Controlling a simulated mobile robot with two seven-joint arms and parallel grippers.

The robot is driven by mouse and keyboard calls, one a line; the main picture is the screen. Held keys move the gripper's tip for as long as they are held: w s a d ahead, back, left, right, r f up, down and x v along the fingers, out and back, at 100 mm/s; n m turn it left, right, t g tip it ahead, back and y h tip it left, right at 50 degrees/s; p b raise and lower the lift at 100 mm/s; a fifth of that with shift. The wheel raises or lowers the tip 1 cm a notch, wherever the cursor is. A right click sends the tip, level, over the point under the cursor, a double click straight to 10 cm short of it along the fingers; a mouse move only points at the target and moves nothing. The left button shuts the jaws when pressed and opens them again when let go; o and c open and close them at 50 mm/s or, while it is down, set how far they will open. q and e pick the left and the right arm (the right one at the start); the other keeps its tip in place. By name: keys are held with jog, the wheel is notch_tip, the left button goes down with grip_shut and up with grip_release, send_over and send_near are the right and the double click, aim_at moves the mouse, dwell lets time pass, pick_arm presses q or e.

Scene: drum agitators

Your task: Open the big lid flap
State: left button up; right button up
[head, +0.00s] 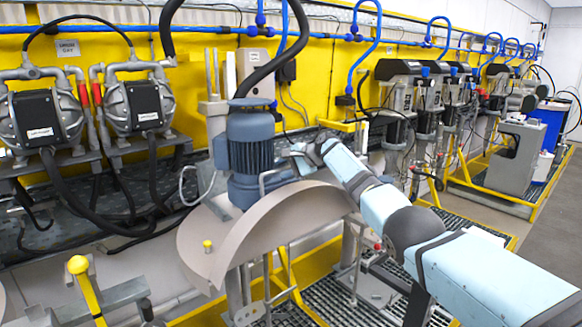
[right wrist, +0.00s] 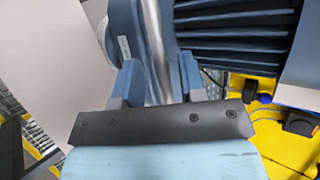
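The big lid flap (head: 265,230) is a beige-grey half-disc that stands raised from the drum top, in front of the blue motor (head: 252,150). A bent metal handle bar (head: 264,181) shows beside the motor. My right gripper (head: 300,158) is beside the motor, close to the handle. In the right wrist view its two blue fingers (right wrist: 158,82) stand apart with a silver bar (right wrist: 154,45) between them; firm contact is not visible. A broad pale surface (right wrist: 45,60), apparently the flap, fills the left there. My left gripper is not in view.
Two pumps (head: 140,105) hang on the yellow wall at left. A yellow-knobbed lever (head: 82,270) stands at the front left. Black hoses (head: 275,65) hang over the motor. Grated flooring lies below, and open floor (head: 530,235) is at the right.

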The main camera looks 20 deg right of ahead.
jog(key=b+v, duration=0.3)
jog(key=v, duration=1)
jog(key=shift+s+d+r, duration=0.2)
jog(key=shift+s+r, duration=0.05)
